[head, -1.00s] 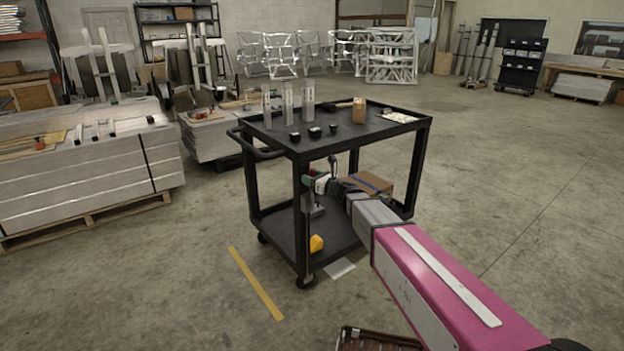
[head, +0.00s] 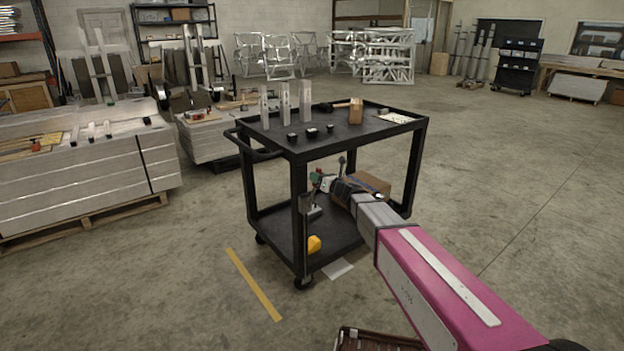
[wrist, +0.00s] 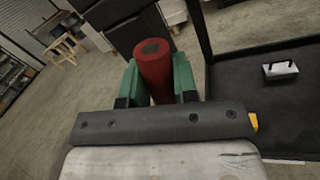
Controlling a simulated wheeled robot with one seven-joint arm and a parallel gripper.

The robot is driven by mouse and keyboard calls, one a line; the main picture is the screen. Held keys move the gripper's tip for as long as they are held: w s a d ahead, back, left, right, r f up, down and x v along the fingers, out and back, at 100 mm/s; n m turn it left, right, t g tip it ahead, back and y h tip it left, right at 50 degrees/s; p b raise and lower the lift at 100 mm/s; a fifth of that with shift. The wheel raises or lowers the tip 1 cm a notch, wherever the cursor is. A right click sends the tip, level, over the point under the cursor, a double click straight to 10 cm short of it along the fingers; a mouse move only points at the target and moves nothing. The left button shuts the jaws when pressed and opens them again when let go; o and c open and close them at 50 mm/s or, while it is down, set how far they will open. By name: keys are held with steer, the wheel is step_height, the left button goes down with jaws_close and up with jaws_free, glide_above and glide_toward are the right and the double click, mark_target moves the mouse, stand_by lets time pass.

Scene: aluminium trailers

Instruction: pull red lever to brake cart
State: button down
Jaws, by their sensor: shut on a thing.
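The red lever (wrist: 153,66) shows in the wrist view as a thick red cylinder with a dark spot in its end. My gripper (wrist: 157,80) has a green finger on each side of it and is shut on it. In the head view my gripper (head: 317,180) reaches between the two shelves of the black cart (head: 292,151), close to its near post. The lever cannot be made out clearly there. The lever's lower part is hidden behind my gripper in the wrist view.
A cardboard box (head: 372,184) and a yellow object (head: 314,244) are on the cart's lower shelf. Metal blocks (head: 284,103) stand on top. Stacked aluminium (head: 80,177) is on a pallet at left. The floor right of the cart is clear.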

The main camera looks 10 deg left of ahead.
steer(key=w+d+f+m+t, duration=0.2)
steer(key=w+d+f+m, duration=0.3)
steer(key=f+m, duration=0.3)
steer(key=shift+w+d+f+m+t, duration=0.35)
steer(key=shift+w+m, duration=0.5)
steer(key=shift+m, duration=1.25)
steer(key=c, duration=0.9)
jaws_free()
steer(key=v, duration=1)
steer(key=shift+s+d, duration=0.2)
steer(key=shift+d, duration=0.15)
